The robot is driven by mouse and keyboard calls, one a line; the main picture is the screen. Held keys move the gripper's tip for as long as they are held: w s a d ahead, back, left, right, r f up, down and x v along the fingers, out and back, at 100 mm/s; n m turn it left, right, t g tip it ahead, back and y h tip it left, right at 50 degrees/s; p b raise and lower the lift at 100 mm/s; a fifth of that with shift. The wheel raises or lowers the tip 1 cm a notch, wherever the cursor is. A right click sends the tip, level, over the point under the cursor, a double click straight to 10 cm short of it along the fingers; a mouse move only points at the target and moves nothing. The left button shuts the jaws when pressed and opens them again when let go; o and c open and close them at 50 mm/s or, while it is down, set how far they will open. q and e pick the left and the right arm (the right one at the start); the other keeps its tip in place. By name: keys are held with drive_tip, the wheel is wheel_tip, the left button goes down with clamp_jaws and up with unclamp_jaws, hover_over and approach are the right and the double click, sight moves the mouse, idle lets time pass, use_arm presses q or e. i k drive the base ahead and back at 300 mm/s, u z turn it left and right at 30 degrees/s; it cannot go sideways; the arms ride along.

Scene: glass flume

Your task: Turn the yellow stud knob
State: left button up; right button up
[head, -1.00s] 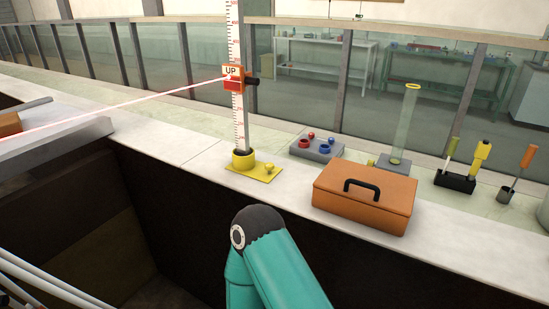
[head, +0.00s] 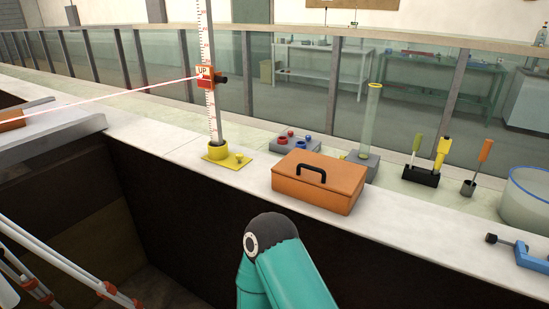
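The yellow stud knob (head: 239,156) is small and sits on a flat yellow base plate (head: 240,164) on the white ledge. Beside it a yellow collar (head: 217,151) surrounds the foot of an upright measuring staff (head: 211,116). An orange-red slider marked "UP" (head: 205,82) is on the staff, with a black knob (head: 221,79) at its side. Neither gripper is in view. Only a teal arm link of mine with a dark joint shows at the bottom middle, apart from the knob.
An orange toolbox (head: 318,184) stands right of the base plate. Behind it are a grey tray (head: 292,144) with red and blue parts and a glass cylinder (head: 370,120). A blue clamp (head: 530,255) lies far right. A dark pit (head: 165,215) drops before the ledge.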

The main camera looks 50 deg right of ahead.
sight(239, 156)
drive_tip(key=z, duration=0.05)
drive_tip(key=k, duration=1.45)
drive_tip(key=z, duration=0.4)
drive_tip(key=i, duration=1)
drive_tip(key=u, duration=0.1)
